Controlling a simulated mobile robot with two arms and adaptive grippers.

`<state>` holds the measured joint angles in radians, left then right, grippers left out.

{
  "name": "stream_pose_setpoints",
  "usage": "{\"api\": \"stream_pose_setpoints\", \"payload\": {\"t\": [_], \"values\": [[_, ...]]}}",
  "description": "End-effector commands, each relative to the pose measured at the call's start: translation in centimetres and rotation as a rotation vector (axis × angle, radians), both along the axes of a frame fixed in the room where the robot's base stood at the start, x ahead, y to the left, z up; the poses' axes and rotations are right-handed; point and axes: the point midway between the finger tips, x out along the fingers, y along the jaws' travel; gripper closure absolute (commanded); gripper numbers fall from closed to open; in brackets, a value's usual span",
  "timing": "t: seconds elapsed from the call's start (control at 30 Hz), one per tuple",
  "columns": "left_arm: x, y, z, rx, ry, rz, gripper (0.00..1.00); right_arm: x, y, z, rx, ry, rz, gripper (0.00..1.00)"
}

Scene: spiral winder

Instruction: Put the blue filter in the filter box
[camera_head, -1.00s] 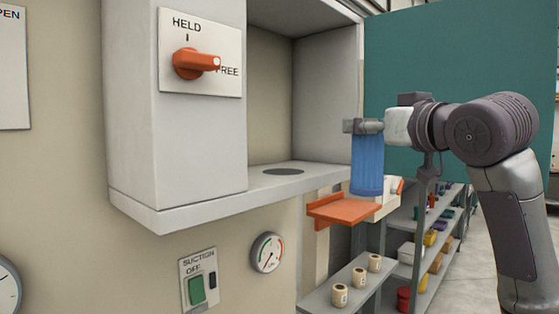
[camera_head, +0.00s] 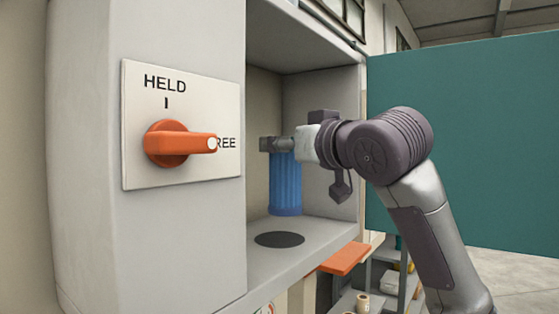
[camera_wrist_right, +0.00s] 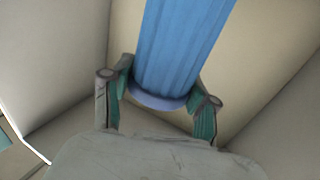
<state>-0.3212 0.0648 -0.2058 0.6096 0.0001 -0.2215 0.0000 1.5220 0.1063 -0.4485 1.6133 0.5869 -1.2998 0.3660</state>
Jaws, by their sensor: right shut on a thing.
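The blue filter (camera_head: 285,182) is a ribbed upright cylinder, held at its top by my right gripper (camera_head: 276,145). The filter hangs inside the open grey filter box (camera_head: 322,110), above the box floor and a little behind the dark round disc (camera_head: 279,240) in the picture. In the right wrist view the filter (camera_wrist_right: 182,45) runs up from between the two fingers of the right gripper (camera_wrist_right: 158,102), which are shut around its collared end. My left gripper is not in view.
An orange-handled switch (camera_head: 180,143) marked HELD and FREE sits on the box's front left, its handle pointing toward FREE. An orange shelf (camera_head: 345,258) is below the box at right. Shelving with small items stands lower right.

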Motion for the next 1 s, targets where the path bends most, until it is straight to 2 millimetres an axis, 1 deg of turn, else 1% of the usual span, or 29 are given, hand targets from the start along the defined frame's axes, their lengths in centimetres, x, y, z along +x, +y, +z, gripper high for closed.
{"api": "stream_pose_setpoints", "payload": {"t": [0.03, 0.13, 0.2, 0.33, 0.4, 0.5, 0.7, 0.87, 0.9, 0.97, 1.0], "values": [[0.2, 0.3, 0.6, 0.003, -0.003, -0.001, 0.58, 0.4, 0.5, -0.1, 0.000, 0.002, 0.000, 1.00], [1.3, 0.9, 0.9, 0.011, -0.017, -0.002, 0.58, 0.9, 0.9, -0.7, 0.001, -0.001, -0.001, 1.00], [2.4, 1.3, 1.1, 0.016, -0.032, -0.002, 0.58, 1.0, 1.0, -1.1, 0.001, -0.001, -0.001, 1.00], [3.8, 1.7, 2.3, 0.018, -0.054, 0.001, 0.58, 1.0, 1.0, -2.8, 0.000, 0.001, -0.001, 1.00], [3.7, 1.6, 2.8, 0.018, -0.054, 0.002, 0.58, 1.1, 1.0, -3.8, -0.001, 0.002, -0.002, 1.00], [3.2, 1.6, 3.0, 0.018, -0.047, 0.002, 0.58, 1.0, 1.0, -4.6, 0.001, 0.000, -0.001, 1.00], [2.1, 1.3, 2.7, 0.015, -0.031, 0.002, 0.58, 1.0, 1.0, -4.9, 0.002, -0.003, -0.001, 1.00], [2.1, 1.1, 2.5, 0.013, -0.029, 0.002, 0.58, 1.0, 1.0, -5.2, 0.002, -0.001, -0.001, 1.00], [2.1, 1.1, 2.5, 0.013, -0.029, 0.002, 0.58, 1.0, 1.0, -5.3, 0.001, -0.001, -0.001, 0.40], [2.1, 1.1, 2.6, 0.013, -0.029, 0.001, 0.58, 1.0, 1.0, -5.2, 0.001, -0.001, -0.001, 0.30], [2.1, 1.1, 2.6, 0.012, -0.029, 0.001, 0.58, 1.0, 1.0, -5.2, 0.001, -0.001, -0.001, 0.23]]}}
